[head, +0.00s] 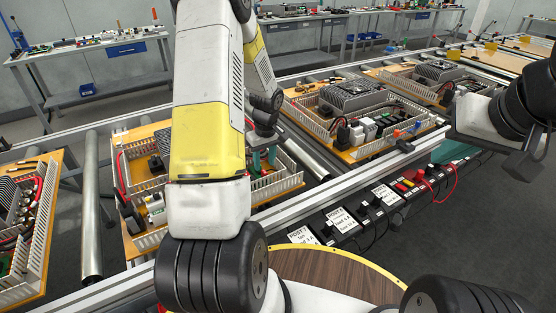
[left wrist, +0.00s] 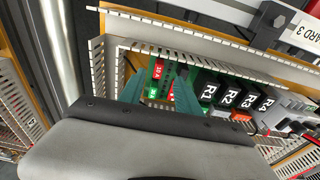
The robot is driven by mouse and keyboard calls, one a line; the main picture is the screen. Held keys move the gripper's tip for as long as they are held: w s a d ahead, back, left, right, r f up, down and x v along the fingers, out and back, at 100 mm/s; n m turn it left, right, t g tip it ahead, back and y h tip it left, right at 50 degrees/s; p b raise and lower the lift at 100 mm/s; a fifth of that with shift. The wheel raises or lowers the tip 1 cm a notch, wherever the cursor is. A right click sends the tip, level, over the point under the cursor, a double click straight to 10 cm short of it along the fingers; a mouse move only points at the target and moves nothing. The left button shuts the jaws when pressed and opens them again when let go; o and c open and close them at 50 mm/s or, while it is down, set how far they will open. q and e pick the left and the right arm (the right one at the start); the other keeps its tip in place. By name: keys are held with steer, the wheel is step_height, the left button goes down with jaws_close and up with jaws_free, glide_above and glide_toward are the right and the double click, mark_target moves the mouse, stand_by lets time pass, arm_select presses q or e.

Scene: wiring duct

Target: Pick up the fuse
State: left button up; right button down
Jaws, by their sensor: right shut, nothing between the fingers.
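My left gripper (head: 262,158) reaches down into the ducted panel (head: 283,183) at the middle left in the head view. In the left wrist view its two teal fingers (left wrist: 160,88) are apart, over a row of green and black modules. A small part with a red label (left wrist: 158,71), possibly the fuse, shows between and just beyond the fingertips; the fingers partly hide what is below it. I cannot tell whether they touch it. My right gripper (head: 522,163) is shut and empty at the right, away from the panel.
Black relays labelled R1 to R4 (left wrist: 228,96) stand close beside the fingers. Slotted duct walls (left wrist: 200,52) border the modules. Another panel with a grey power unit (head: 352,95) is to the right. Labelled black posts (head: 343,219) line the front rail.

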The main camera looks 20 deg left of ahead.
mark_target(264, 171)
arm_select(q)
steer(key=f, duration=0.4)
steer(key=shift+w+a+f, duration=0.2)
steer(key=shift+w+f, duration=0.15)
jaws_close()
